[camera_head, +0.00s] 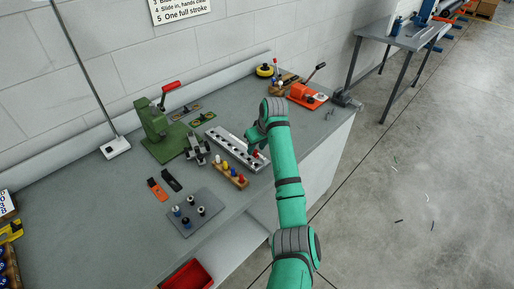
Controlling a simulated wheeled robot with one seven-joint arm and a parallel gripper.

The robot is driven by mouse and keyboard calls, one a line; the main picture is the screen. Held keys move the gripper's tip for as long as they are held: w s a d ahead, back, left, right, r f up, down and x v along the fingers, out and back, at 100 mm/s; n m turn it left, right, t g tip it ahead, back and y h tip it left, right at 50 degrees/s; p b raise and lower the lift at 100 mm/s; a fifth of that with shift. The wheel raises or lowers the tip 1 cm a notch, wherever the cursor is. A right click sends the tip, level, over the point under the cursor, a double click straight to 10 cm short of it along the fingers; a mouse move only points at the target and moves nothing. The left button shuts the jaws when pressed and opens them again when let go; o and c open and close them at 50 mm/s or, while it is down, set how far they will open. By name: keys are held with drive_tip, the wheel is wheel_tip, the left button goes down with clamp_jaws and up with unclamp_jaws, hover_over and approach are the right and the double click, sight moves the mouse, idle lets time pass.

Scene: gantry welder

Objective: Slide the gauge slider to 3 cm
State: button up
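The gauge looks to be the long light-grey rail (226,145) lying diagonally on the bench, with small marks or holes along its top. A small red piece (256,154) shows near its right end and may be the slider; its exact place on the scale is too small to read. My gripper (254,148) is over the right part of the rail, close to the red piece. My green arm partly hides this area. I cannot tell whether the fingers touch the red piece or are open or shut.
A wooden block with coloured pegs (229,174) lies close in front of the rail. A dark metal device (196,150) and a green press (160,130) stand left. A grey peg plate (190,211) lies front left. An orange tool (305,95) is at the far right.

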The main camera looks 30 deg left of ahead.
drive_tip(key=shift+s+a, duration=0.1)
drive_tip(key=v, duration=1)
drive_tip(key=shift+r, duration=0.35)
